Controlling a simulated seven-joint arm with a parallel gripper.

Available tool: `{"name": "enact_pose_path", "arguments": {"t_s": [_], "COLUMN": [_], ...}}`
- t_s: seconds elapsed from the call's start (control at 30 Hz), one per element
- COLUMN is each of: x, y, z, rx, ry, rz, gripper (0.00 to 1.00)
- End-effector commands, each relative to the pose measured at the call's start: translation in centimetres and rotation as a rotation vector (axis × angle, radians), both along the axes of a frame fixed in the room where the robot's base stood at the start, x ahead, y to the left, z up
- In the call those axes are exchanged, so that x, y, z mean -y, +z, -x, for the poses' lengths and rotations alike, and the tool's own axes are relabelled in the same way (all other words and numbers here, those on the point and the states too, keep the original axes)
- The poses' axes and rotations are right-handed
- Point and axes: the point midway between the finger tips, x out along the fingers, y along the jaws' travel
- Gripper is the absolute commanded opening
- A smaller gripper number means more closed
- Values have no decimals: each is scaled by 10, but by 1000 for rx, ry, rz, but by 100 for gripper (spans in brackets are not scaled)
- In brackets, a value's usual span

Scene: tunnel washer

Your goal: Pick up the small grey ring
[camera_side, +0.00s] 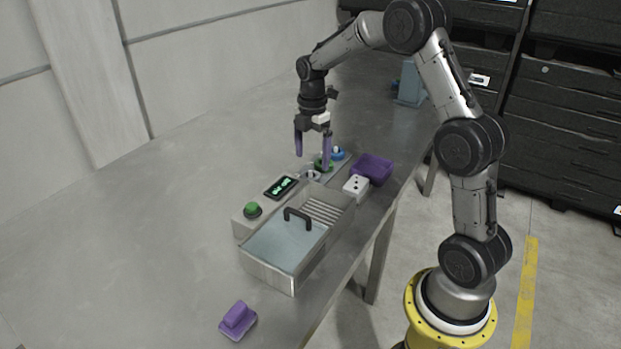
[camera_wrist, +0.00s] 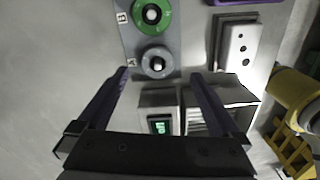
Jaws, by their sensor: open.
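The small grey ring (camera_wrist: 146,62) lies around a light peg on a grey board in the wrist view. It also shows in the side view (camera_side: 311,177), low and partly hard to make out. My gripper (camera_side: 312,161) is open and empty, its purple fingers pointing down just above the ring. In the wrist view the fingertips of my gripper (camera_wrist: 160,74) stand apart on either side of the ring, a little toward the lower edge of the picture.
A green ring (camera_wrist: 164,15) and a blue ring (camera_side: 338,154) sit behind the grey one. The washer box (camera_side: 268,270) with a display (camera_side: 281,187) stands in front. A white dotted block (camera_side: 356,186) and purple tray (camera_side: 372,169) are right. A purple handled piece (camera_side: 238,320) lies at front.

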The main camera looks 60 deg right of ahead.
Motion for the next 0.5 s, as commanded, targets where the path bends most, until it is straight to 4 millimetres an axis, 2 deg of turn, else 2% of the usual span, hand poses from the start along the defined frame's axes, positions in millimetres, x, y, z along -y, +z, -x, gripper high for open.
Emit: {"name": "enact_pose_path", "arguments": {"t_s": [0.17,0.4,0.5], "x": [-1,-2,-2], "y": [-13,-46,-54], "z": [0,-3,-3], "rx": [-4,-3,-3], "ry": [0,0,0], "rz": [-2,-2,-2], "gripper": [100,100,100]}}
